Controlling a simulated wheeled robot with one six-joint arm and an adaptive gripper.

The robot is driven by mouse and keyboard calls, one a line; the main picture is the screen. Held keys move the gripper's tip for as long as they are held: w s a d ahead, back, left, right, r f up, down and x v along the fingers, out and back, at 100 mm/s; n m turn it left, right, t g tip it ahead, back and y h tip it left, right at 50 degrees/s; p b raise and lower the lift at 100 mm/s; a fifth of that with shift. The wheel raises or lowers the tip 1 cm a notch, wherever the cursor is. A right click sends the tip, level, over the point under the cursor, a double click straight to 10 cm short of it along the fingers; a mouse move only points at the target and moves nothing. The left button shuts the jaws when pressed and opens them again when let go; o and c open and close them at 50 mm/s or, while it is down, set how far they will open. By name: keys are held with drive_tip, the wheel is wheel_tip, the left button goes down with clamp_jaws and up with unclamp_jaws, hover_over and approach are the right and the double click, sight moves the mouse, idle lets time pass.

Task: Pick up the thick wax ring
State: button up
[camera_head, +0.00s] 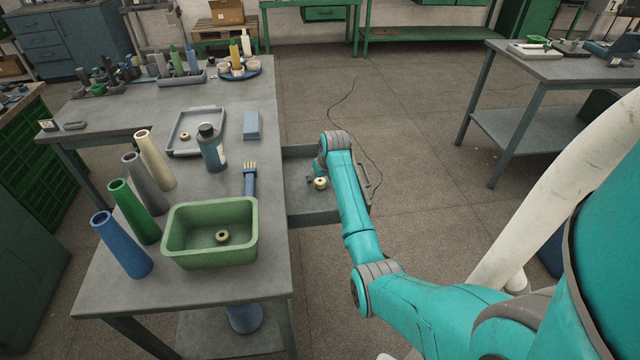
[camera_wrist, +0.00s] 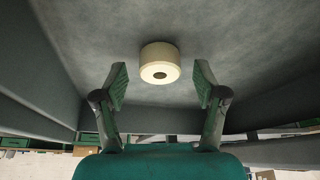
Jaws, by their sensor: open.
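A thick cream wax ring (camera_wrist: 160,64) with a dark central hole lies on the grey floor of an open drawer. It also shows in the head view (camera_head: 321,183), beside my arm's far end. In the wrist view my gripper (camera_wrist: 161,78) is open, with one green-padded finger on each side of the ring. The ring sits a little beyond the fingertips, near the middle of the gap, and I see no contact. In the head view the gripper is mostly hidden by my arm.
The drawer (camera_head: 300,208) has walls close around my gripper. A green tub (camera_head: 210,257) on the workbench holds another small ring (camera_head: 222,236). A grey tray (camera_head: 207,118) holds one more ring (camera_head: 185,136). Several cones and a dark bottle (camera_head: 211,150) stand on the bench.

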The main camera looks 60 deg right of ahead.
drive_tip(key=c, duration=1)
